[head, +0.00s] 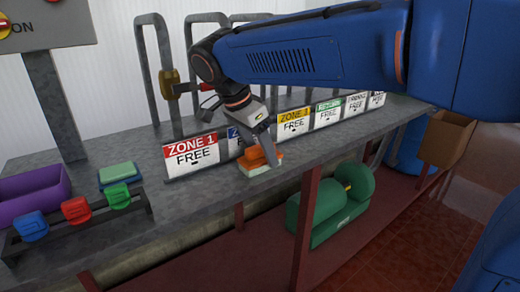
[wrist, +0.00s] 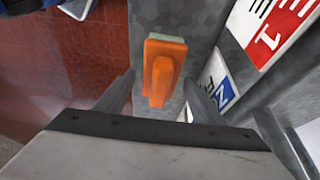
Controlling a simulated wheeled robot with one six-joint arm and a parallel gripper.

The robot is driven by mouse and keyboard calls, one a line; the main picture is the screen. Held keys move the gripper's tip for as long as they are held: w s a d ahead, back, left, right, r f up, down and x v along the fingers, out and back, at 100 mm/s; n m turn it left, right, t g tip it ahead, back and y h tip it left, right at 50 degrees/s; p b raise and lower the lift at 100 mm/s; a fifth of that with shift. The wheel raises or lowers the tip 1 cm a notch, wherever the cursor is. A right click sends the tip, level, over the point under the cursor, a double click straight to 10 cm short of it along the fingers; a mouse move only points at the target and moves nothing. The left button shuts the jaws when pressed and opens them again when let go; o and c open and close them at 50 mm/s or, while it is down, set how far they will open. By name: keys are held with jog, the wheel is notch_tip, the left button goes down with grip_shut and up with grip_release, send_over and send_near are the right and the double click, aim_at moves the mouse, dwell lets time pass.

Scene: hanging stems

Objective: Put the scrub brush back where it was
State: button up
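The scrub brush (head: 262,158) has an orange body and handle with a pale base. It lies on the grey bench near its front edge, in front of the blue zone sign. In the wrist view the brush (wrist: 162,75) sits between the two finger lines. My gripper (head: 258,138) points down right at the brush, and its fingers (wrist: 159,78) are spread apart with a gap on the brush's left side. I cannot tell whether the right finger touches it. The arm partly hides the blue sign.
Red ZONE 1 (head: 191,155), yellow (head: 294,122) and green RETURN (head: 328,114) signs stand along the bench. Grey upright loops rise behind. At left are a purple bin (head: 35,187), a green block (head: 118,172) and coloured clips on a rail. A green case (head: 330,205) sits on the lower shelf.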

jog(key=shift+r, duration=0.15)
jog(key=v, duration=1.2)
jog(key=s+d+f+n+y, duration=0.1)
jog(key=d+f+n, duration=0.1)
jog(key=d, duration=0.4)
jog(key=s+d+f+n, duration=0.1)
jog(key=d+f, duration=0.2)
jog(key=d, duration=0.3)
jog(key=s+d+f+n+t+y, duration=0.1)
jog(key=s+d+f+n, duration=0.3)
jog(key=s+d+f, duration=0.4)
jog(key=s+d+f+n+t+y, duration=0.1)
jog(key=s+d+f+n, duration=0.3)
jog(key=s+d+f, duration=0.4)
notch_tip(320, 180, down, 6)
jog(key=d, duration=0.3)
jog(key=shift+y, duration=0.4)
jog(key=shift+r, duration=0.2)
